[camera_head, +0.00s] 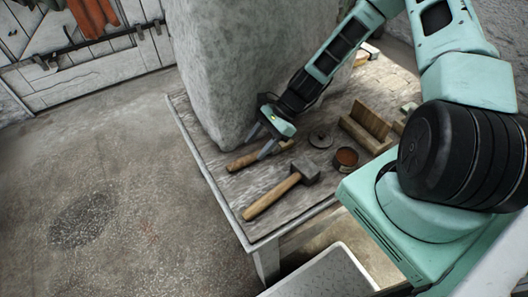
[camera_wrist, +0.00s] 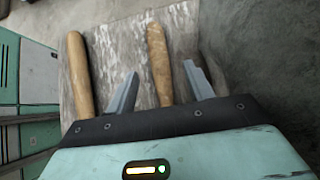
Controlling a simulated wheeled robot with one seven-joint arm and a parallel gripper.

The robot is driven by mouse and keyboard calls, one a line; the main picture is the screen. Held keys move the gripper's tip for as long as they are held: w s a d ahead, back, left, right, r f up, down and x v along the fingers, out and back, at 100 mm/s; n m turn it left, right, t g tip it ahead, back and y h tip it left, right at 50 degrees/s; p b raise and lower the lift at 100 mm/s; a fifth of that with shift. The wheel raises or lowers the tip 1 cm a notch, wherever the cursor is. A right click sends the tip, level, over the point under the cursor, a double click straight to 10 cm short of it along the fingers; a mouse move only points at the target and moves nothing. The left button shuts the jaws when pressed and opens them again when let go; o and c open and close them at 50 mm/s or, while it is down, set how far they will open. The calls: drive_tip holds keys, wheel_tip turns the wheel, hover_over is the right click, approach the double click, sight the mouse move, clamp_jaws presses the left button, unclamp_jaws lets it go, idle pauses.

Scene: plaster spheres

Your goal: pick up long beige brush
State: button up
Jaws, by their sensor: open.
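A long tan wooden handle, which I take for the long beige brush (camera_head: 240,163), lies on the worktable (camera_head: 233,202) at the foot of a big grey block. My gripper (camera_head: 259,145) is open above it, fingers pointing down. In the wrist view the handle (camera_wrist: 158,50) lies between the two open fingers of my gripper (camera_wrist: 160,72), nearer the right one in its lower part. No finger clearly touches it. The handle's lower end is hidden behind my gripper body in the wrist view, and a finger covers part of it in the head view.
A hammer (camera_head: 270,197) lies in front, its handle (camera_wrist: 79,75) left of my gripper in the wrist view. The big grey block (camera_head: 230,60) stands close behind. A dark disc (camera_head: 320,140), a brown-filled tin (camera_head: 346,158) and wooden pieces (camera_head: 370,121) lie to the right.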

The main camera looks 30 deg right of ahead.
sight(248, 157)
drive_tip(key=x, duration=0.4)
drive_tip(key=shift+a+f, duration=0.3)
drive_tip(key=c, duration=1.1)
drive_tip(key=shift+o, duration=0.2)
drive_tip(key=shift+s+r, duration=0.1)
drive_tip(key=shift+r, duration=0.05)
